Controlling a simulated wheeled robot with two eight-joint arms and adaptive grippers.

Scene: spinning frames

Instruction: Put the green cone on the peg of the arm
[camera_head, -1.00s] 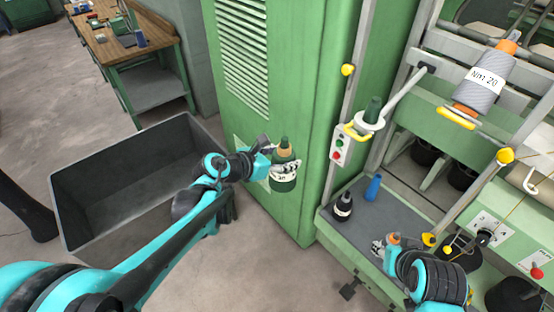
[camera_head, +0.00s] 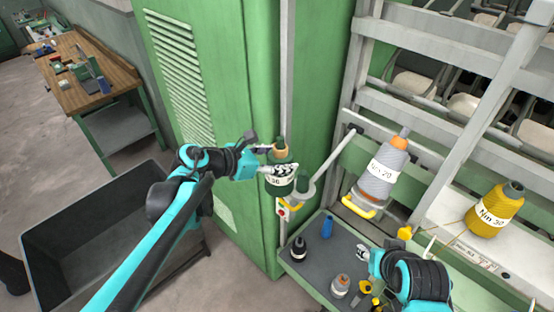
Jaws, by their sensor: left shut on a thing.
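The green cone (camera_head: 281,181), with a white label and a tan-orange band near its top, is in my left gripper (camera_head: 272,156). The gripper is shut on it and holds it upright in the air before the green cabinet. Right beside the cone in the picture is the green peg (camera_head: 302,179), at the end of the grey arm (camera_head: 328,159) that slants down from the frame. The cone partly covers the peg's pale base; I cannot tell the gap in depth. My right gripper (camera_head: 364,255) is low over the grey shelf, small and partly hidden; its jaws are unclear.
A grey cone (camera_head: 382,172) marked 20 and a yellow cone (camera_head: 495,212) are on the machine at right. The shelf (camera_head: 318,262) holds a dark bottle (camera_head: 298,248), a blue tube (camera_head: 327,227) and a small grey cone (camera_head: 340,286). A dark bin (camera_head: 75,220) is at left.

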